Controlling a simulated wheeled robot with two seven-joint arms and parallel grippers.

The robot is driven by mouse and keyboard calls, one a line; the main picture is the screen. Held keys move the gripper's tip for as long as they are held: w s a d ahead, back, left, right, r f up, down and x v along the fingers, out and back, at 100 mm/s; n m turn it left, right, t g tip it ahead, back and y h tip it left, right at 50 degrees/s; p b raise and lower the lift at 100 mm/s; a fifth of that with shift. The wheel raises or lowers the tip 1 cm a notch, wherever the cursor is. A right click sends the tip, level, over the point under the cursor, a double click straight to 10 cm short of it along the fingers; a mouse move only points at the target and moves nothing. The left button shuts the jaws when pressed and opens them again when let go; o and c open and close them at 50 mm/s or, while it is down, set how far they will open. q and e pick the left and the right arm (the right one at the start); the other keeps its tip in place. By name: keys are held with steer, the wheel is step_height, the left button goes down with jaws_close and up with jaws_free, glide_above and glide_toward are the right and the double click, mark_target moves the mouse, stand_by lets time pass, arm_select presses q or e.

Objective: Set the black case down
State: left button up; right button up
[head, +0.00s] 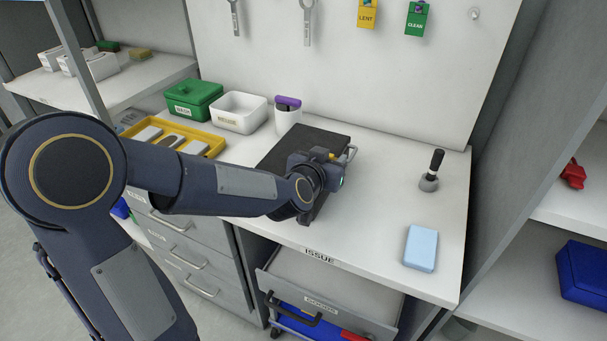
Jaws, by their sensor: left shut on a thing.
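The black case (312,138) is a flat dark box at the middle of the white counter (385,215), partly hidden behind my left arm. My left gripper (345,157) is over the case's right side and shut on it. The exact grip is hidden by the wrist. A small yellow part and a metal bar show by the fingers. I cannot tell whether the case touches the counter or hangs just above it. My right gripper is not in view.
A white cup (287,120), white bin (239,112), green box (194,99) and yellow tray (207,139) stand left of the case. A blue block (420,248) and black-handled stamp (430,172) are on the right. A drawer (325,287) stands open below the "ISSUE" edge.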

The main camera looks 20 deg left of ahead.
arm_select(q)
jaws_close()
steer(key=shift+r, duration=0.2)
